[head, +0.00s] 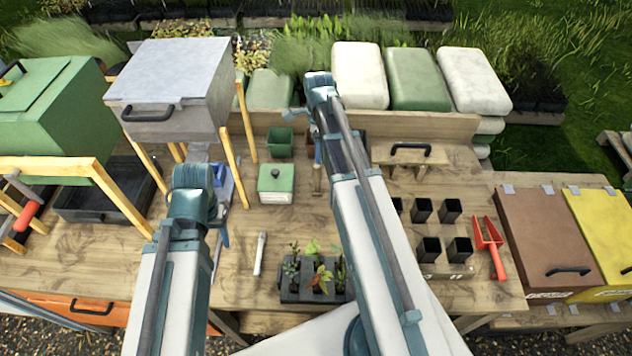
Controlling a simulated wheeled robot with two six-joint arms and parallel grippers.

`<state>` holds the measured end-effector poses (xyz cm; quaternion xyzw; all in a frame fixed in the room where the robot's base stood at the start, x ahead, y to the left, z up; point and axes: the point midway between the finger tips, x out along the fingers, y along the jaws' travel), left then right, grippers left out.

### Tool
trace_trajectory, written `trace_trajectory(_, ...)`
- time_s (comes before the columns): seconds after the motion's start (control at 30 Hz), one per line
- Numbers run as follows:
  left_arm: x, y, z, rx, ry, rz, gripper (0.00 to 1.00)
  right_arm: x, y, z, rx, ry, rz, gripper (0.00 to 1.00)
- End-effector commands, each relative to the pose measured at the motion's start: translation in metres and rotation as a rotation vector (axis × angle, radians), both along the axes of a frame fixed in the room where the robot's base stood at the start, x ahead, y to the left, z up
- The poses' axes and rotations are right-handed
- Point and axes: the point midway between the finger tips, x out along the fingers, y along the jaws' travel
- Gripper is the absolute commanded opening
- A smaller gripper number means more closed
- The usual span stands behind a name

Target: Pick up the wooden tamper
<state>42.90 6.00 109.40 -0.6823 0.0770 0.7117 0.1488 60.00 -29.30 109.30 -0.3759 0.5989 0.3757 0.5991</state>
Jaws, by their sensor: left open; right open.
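What looks like the wooden tamper (432,157) is a flat wooden board with a black bar handle, towards the back of the bench, right of my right arm. My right gripper (304,135) is open beyond the bench middle, to the left of the tamper and apart from it. My own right arm partly blocks the view around it. My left gripper (222,205) is open over the left part of the bench, far from the tamper. Its fingers are partly hidden by my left wrist.
A green-lidded box (276,185), a white marker-like stick (260,253) and a seedling tray (295,293) lie between my arms. A grey hopper (172,90) on wooden legs rises behind my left gripper.

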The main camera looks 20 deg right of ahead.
Motion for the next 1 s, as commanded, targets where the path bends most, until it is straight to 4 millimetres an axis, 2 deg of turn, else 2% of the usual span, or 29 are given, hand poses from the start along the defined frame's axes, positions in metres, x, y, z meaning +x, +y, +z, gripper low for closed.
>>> trace_trajectory(0.17, 0.0, 0.0, -0.015, 0.0, 0.0, -0.002, 0.6, 0.0, 0.0, -0.015, 0.0, 0.0, 0.0, 0.68)
trace_trajectory(0.63, 0.0, 0.0, -0.079, 0.002, 0.001, -0.012, 0.6, 0.0, 0.001, -0.079, 0.0, 0.0, 0.0, 0.68)
trace_trajectory(0.77, 0.0, 0.0, -0.087, 0.002, 0.001, -0.011, 0.6, -0.001, 0.001, -0.087, 0.0, 0.0, 0.0, 0.68)
trace_trajectory(1.0, 0.0, 0.0, -0.087, 0.002, 0.001, -0.011, 0.6, -0.001, 0.001, -0.087, 0.0, 0.0, 0.0, 0.68)
